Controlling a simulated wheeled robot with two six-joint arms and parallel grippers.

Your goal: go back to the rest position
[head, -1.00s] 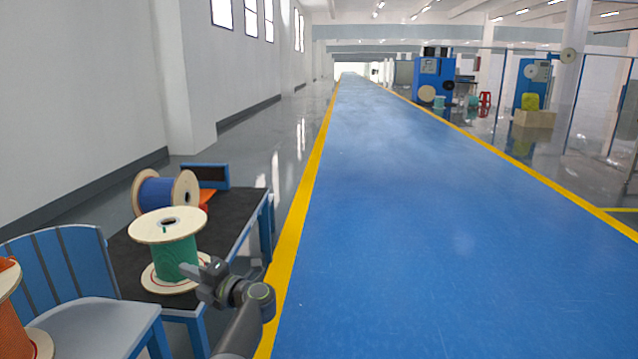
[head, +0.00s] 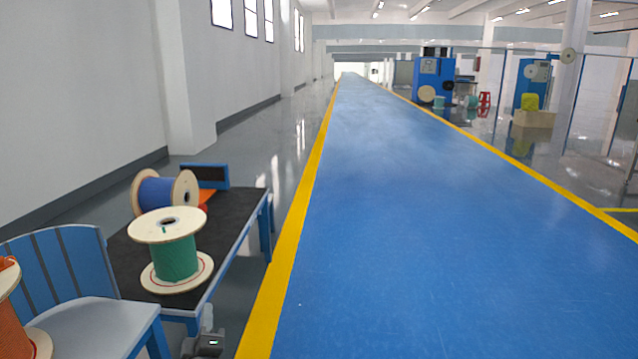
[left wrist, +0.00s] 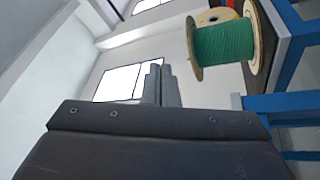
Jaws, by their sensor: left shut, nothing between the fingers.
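My left gripper (head: 207,322) shows low in the head view, beside the near end of the black-topped table (head: 235,215) and below its top. In the left wrist view its two fingers (left wrist: 160,84) are together, with nothing between them. The green cable spool (head: 177,259) stands upright on the table, apart from the gripper. It also shows at the upper right of the left wrist view (left wrist: 222,43). My right gripper is in neither view.
A blue cable spool (head: 156,193) lies on its side at the table's back. A blue chair (head: 75,262) stands at the left, with an orange spool (head: 10,315) at the picture's edge. The blue floor lane (head: 430,230) on the right is clear.

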